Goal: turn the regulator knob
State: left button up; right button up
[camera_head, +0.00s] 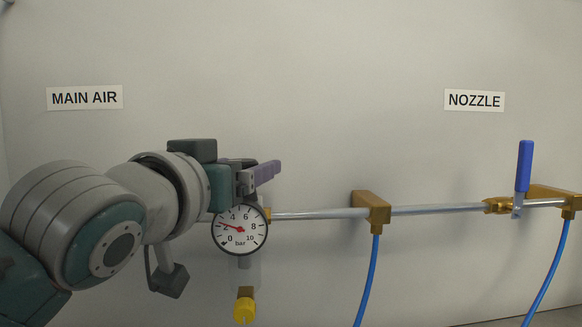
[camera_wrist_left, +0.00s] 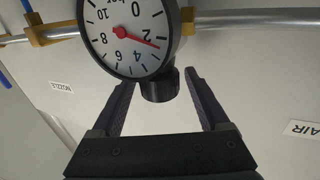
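The pressure gauge (camera_head: 239,229) has a white dial marked in bar, and its red needle points close to 2. It shows upside down in the left wrist view (camera_wrist_left: 128,32). The black regulator knob (camera_wrist_left: 160,86) sticks out from the body beside the gauge. In the head view my left gripper hides the knob. My left gripper (camera_head: 262,172) is just above the gauge. In the left wrist view its two fingers (camera_wrist_left: 160,80) are apart, with the knob between their tips and gaps on both sides. My right gripper is not in view.
A metal pipe (camera_head: 320,214) runs right along the wall to a brass tee (camera_head: 376,207) and a valve with a blue lever (camera_head: 524,166). Blue hoses (camera_head: 370,275) hang below. A yellow fitting (camera_head: 245,310) is under the gauge. The wall above the pipe is clear apart from labels.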

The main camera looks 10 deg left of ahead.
pick_arm(q)
jog(key=s, duration=1)
jog(key=shift+a, duration=0.45)
jog(key=s+a+f+g+y+p, duration=0.1)
jog(key=s+a+f+g+p, duration=0.1)
jog(key=s+f+g+p, duration=0.55)
jog(key=s+a+f+m+g+p, duration=0.1)
jog(key=s+f+g+p, duration=0.2)
jog(key=s, duration=0.5)
jog(key=s+f+g, duration=0.3)
jog(key=s+g, duration=0.1)
jog(key=s, duration=0.4)
notch_tip(320, 180, up, 36)
jog(key=w+p, duration=0.1)
jog(key=p, duration=3.5)
jog(key=shift+r, duration=0.15)
